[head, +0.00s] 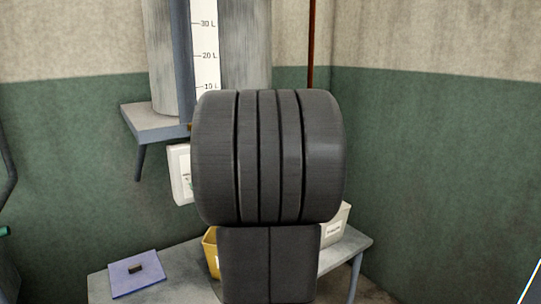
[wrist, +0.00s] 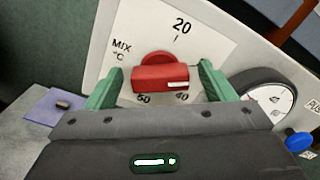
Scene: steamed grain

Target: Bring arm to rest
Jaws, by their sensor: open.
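In the wrist view, my gripper (wrist: 161,82) is open, with its two green fingers on either side of a red dial knob (wrist: 158,60). There is a visible gap beside the knob, at least on the right; whether the left finger touches it I cannot tell. The knob sits on a white panel (wrist: 208,33) marked MIX °C with 20, 40 and 60. A pale line on the knob lies at its right side, above the 40. In the head view, my dark arm fills the middle and hides my gripper and the knob.
A gauge (wrist: 268,98) and a blue knob (wrist: 299,140) are right of the dial. A bench (head: 190,262) holds a blue mat (head: 150,268) with a small dark block (head: 135,268), a yellow bin (head: 210,248) and a white bin (head: 333,232). A tank (head: 245,60) stands on a shelf (head: 150,118) behind.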

